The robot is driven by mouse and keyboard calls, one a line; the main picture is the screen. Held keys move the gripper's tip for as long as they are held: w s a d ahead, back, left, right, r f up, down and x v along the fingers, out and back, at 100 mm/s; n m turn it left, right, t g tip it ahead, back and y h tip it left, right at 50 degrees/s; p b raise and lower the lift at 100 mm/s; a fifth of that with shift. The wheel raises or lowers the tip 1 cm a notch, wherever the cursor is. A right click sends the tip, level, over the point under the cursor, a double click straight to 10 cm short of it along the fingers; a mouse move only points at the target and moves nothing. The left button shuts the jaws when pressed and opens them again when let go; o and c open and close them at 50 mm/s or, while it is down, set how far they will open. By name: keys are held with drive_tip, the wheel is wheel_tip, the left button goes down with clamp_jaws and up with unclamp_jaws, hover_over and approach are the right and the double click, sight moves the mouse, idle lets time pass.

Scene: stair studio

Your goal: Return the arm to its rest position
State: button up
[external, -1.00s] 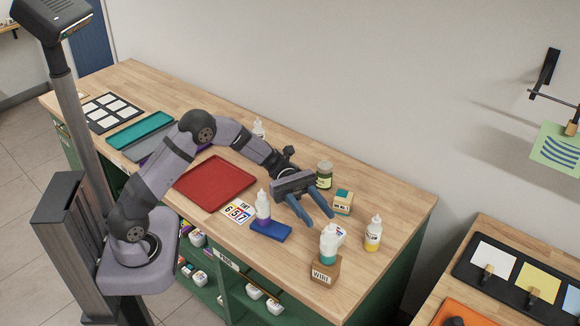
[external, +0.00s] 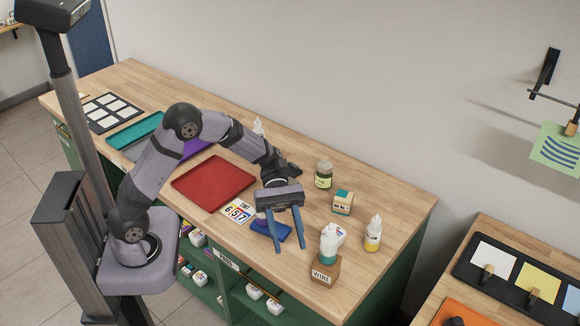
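My gripper (external: 290,246) is open, with its two blue fingers apart and pointing down toward the front edge of the bench. I see nothing held between the fingers. My arm is bent over the wooden bench, well away from my base. The gripper overlaps a blue block (external: 285,232) in the picture, and I cannot tell how high it is above it. The purple bottle at the block is mostly hidden behind the gripper.
A red tray (external: 213,183) and a number card (external: 238,211) lie left of the gripper. A teal-filled bottle (external: 328,245) stands at a cardboard box (external: 325,270) on the right.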

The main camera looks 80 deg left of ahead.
drive_tip(key=s+d+f+m+g+y+p, duration=0.1)
drive_tip(key=s+d+f+m+g+y, duration=0.1)
drive_tip(key=s+m, duration=0.15)
drive_tip(key=s+d+f+m+g+y, duration=0.1)
drive_tip(key=s+f+m+y, duration=0.15)
drive_tip(key=s, duration=0.25)
drive_tip(key=s+a+f+m+t+y+p, duration=0.1)
drive_tip(key=s+a+f+m+y+p, duration=0.1)
drive_tip(key=s+a+m+y, duration=0.5)
drive_tip(key=s+f+m+y, duration=0.1)
drive_tip(key=s+m+y, duration=0.1)
drive_tip(key=m, duration=0.4)
drive_tip(key=shift+s+y, duration=0.4)
drive_tip(key=shift+y, duration=0.05)
